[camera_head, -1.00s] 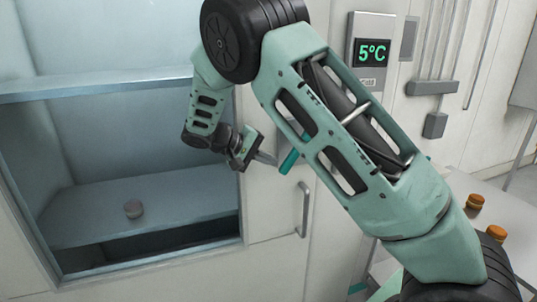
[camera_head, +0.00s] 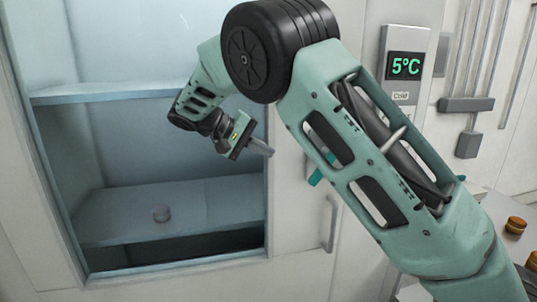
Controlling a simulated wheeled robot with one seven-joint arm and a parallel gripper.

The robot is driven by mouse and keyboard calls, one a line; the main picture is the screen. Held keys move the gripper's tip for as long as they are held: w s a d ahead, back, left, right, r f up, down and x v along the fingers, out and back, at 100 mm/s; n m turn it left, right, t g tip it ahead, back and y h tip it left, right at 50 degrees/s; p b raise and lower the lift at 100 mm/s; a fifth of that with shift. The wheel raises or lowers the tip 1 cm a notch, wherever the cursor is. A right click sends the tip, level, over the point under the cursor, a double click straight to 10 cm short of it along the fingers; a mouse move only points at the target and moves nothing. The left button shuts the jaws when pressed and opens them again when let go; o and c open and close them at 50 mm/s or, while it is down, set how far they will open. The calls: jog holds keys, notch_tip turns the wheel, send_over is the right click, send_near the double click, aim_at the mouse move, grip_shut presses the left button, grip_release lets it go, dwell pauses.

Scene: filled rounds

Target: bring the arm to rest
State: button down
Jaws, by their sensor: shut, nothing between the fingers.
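My arm is raised and bent in front of the cold cabinet, its large green link crossing the right half of the view. My gripper (camera_head: 266,151) is shut and empty. Its fingers point right and slightly down, in front of the right edge of the cabinet opening. It appears clear of the shelves, though the exact gap cannot be told. My arm hides part of the cabinet front and the wall behind it.
A door handle (camera_head: 331,223) and a 5°C display (camera_head: 405,66) are to the right.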

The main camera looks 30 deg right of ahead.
dwell(0.4)
jog(key=s+a+f+n+t+y, duration=0.1)
jog(key=s+a+f+n+y, duration=0.3)
jog(key=s+a, duration=0.45)
jog(key=s+a+f+n+t+y, duration=0.1)
jog(key=s+a+f+n+y, duration=0.3)
jog(key=s+a, duration=0.45)
jog(key=s+a+f+n+y, duration=0.1)
jog(key=s+y, duration=0.1)
jog(key=s, duration=0.6)
jog(key=s+a+f+n+t+y, duration=0.1)
jog(key=s+n, duration=0.1)
jog(key=s, duration=0.7)
jog(key=shift+s+a+y, duration=0.15)
jog(key=shift+y, duration=0.25)
